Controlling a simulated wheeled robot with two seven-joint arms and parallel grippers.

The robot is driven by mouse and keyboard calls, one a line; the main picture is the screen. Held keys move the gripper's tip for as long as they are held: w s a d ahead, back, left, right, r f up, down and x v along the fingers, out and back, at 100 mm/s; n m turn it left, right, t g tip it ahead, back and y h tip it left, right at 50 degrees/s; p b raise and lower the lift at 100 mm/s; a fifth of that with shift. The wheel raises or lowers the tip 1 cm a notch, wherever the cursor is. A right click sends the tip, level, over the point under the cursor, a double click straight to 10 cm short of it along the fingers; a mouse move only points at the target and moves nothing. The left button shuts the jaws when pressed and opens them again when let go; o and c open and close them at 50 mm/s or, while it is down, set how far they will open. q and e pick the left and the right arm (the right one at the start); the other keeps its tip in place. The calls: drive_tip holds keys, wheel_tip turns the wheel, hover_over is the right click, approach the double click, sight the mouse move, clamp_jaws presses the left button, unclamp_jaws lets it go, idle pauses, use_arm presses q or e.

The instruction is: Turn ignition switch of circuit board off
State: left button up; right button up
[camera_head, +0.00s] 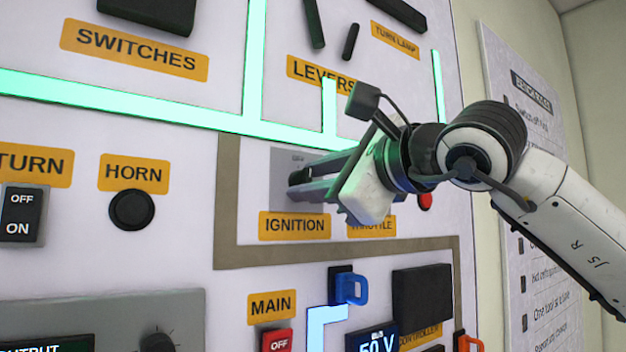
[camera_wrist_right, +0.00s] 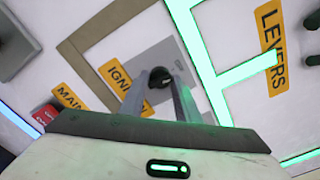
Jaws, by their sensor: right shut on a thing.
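The ignition switch is a dark round knob on a grey plate (camera_head: 284,165) above the yellow IGNITION label (camera_head: 295,225) in the head view. My right gripper (camera_head: 298,184) reaches in from the right and is shut on the knob. In the right wrist view the dark knob (camera_wrist_right: 159,76) sits between the two finger ends, in front of the grey plate (camera_wrist_right: 193,57). The knob's turned position is hidden by the fingers. My left gripper is not in view.
The HORN button (camera_head: 132,210) and a TURN rocker switch (camera_head: 23,214) are to the left. Below are a blue lever (camera_head: 351,288), a red MAIN switch (camera_head: 277,341) and a black box (camera_head: 422,294). A red button (camera_head: 425,201) lies close behind my right gripper.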

drive_tip(key=shift+n, duration=0.7)
drive_tip(key=o, duration=1)
drive_tip(key=b+v, duration=0.1)
drive_tip(key=v, duration=0.9)
drive_tip(key=shift+s+b, duration=0.15)
drive_tip(key=shift+b, duration=0.25)
drive_tip(key=shift+d, duration=0.1)
